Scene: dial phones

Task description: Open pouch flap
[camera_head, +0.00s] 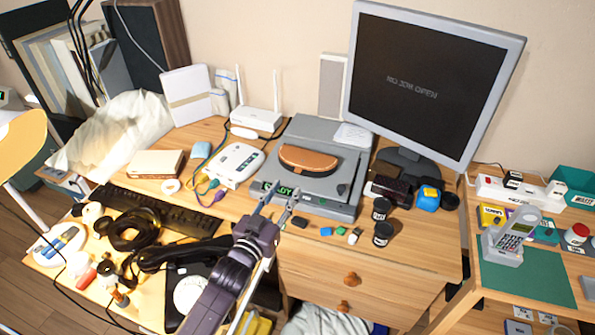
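A brown leather pouch (308,160) lies on top of the grey box-like device (330,192) near the middle of the desk. Its curved upper side shows an orange-brown band with a darker edge; I cannot tell clearly whether its flap is open.
A large monitor (432,85) stands behind right. A white router (257,118) and a white phone base (235,165) are at left. Black jars (382,232) and small colored blocks (340,231) lie in front. A black keyboard (160,212) and corded handset (180,255) crowd the left side.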

